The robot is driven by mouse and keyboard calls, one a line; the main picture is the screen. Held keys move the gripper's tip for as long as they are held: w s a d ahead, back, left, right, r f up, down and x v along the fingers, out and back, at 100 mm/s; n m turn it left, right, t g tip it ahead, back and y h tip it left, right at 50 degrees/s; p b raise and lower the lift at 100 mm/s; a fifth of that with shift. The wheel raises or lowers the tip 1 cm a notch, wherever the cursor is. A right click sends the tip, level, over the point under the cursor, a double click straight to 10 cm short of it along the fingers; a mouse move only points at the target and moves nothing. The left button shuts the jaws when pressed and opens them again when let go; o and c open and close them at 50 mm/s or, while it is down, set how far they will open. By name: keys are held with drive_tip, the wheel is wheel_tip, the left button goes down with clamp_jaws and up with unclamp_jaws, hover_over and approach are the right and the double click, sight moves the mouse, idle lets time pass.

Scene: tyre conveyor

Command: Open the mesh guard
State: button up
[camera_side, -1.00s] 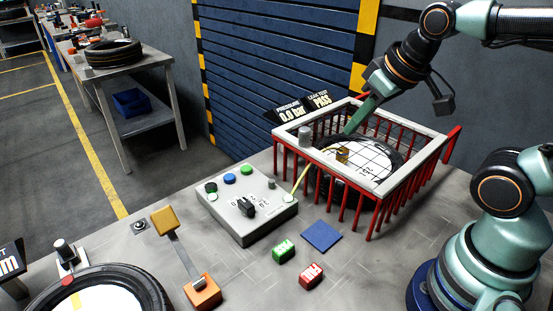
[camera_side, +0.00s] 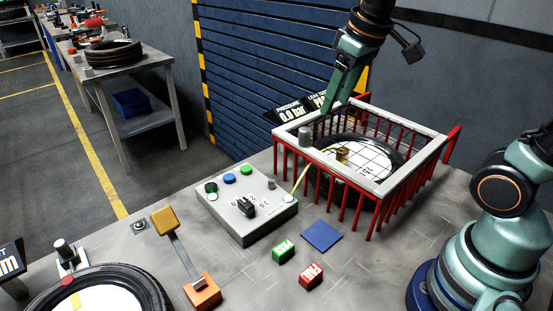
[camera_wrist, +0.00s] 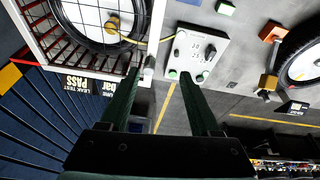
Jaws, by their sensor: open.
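The mesh guard is a cage of red bars with a pale top frame (camera_side: 335,170), and it stands around a tyre on the bench. It also shows at the upper left of the wrist view (camera_wrist: 60,66). A grey cylindrical knob (camera_side: 305,135) sits at the guard's left side; it also shows in the wrist view (camera_wrist: 149,66), near the left finger. My gripper (camera_side: 338,106) is open and empty, above the guard's back left edge. In the wrist view, its fingers (camera_wrist: 158,76) point toward the control box, with nothing between them.
A grey control box (camera_side: 247,208) with buttons and a dial stands left of the guard, with a yellow line running to the tyre. Green (camera_side: 283,251) and red (camera_side: 311,276) blocks and a blue square (camera_side: 321,236) lie in front. Display signs (camera_side: 292,113) stand behind.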

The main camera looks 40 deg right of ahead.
sight(305, 129)
drive_tip(key=w+d+f+n+g, duration=0.15)
drive_tip(key=w+g, duration=0.25)
drive_tip(key=w, duration=0.5)
drive_tip(key=f, duration=1.1)
drive_tip(key=shift+w+d+f, duration=0.1)
drive_tip(key=shift+w+f, duration=0.1)
drive_tip(key=shift+f, duration=0.05)
clamp_jaws()
drive_tip(key=shift+r, duration=0.1)
idle(0.8)
